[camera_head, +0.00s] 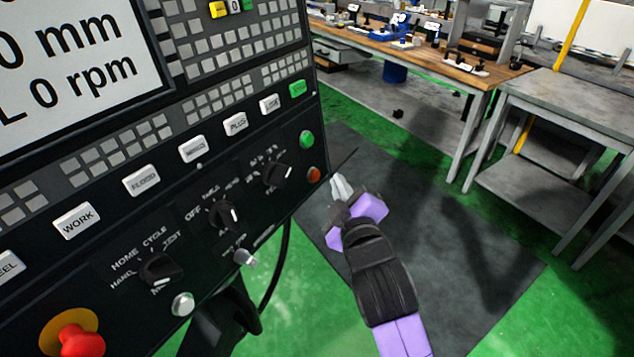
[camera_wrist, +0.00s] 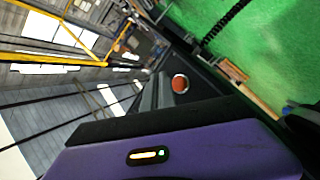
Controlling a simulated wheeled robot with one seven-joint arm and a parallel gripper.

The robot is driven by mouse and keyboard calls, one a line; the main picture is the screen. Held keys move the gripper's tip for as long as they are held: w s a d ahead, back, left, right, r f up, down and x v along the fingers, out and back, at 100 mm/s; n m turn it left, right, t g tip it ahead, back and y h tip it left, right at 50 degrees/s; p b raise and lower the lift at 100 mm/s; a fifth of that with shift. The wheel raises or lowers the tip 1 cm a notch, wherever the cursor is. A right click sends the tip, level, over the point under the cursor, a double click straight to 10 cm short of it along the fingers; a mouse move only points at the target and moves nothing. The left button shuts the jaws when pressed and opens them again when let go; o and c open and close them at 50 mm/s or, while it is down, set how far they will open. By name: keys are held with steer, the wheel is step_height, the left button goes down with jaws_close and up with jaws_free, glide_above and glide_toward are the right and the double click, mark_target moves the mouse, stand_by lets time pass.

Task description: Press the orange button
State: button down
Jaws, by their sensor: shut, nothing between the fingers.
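The orange button (camera_head: 314,174) is a small round button near the right edge of the black control panel (camera_head: 215,262), just below a green button (camera_head: 306,139). In the wrist view a round orange-red button (camera_wrist: 180,84) shows near the middle, just beyond the grey fingers. My gripper (camera_head: 339,184) is shut and empty. In the head view its pale fingertips are just right of and slightly below the orange button, beside the panel's edge. I see a gap between them in the head view; their distance in depth is hard to tell.
Rotary knobs (camera_head: 277,171) sit left of the orange button. A red emergency stop (camera_head: 81,340) is at the panel's lower left. A cable hangs below the panel. A wooden workbench (camera_head: 440,58) and grey table (camera_head: 560,105) stand behind; the dark floor mat (camera_head: 480,270) is clear.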

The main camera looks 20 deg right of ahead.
steer(key=shift+w+a+f, duration=0.1)
steer(key=shift+w+a, duration=0.5)
steer(key=shift+w, duration=0.05)
steer(key=shift+w+a, duration=0.1)
steer(key=shift+w, duration=0.05)
stand_by(1.6)
steer(key=shift+w+a+f, duration=0.1)
steer(key=shift+w+a, duration=0.05)
steer(key=shift+w+a+b, duration=0.25)
steer(key=shift+w+b, duration=0.1)
stand_by(0.8)
steer(key=shift+s+d, duration=0.1)
steer(key=shift+s, duration=0.05)
stand_by(0.3)
steer(key=shift+s+d+p, duration=0.4)
steer(key=shift+s+p, duration=0.1)
steer(key=shift+p, duration=0.1)
